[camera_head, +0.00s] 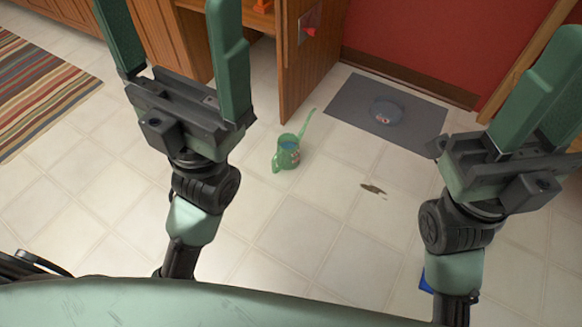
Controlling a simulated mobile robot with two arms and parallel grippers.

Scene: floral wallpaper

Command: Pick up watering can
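A green watering can (286,152) stands on the tiled floor near the middle of the view, with its long thin spout pointing up and to the right. My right gripper (552,85) is raised at the right edge, well to the right of the can. Its fingers overlap in this view, and the edge of the frame cuts them off partly.
A wooden cabinet (305,75) stands behind the can. A grey mat (345,100) with a blue bowl (386,111) lies at the back right. A brownish flat thing (373,190) lies on the floor. A striped rug (40,85) is at the left. The floor around the can is mostly clear.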

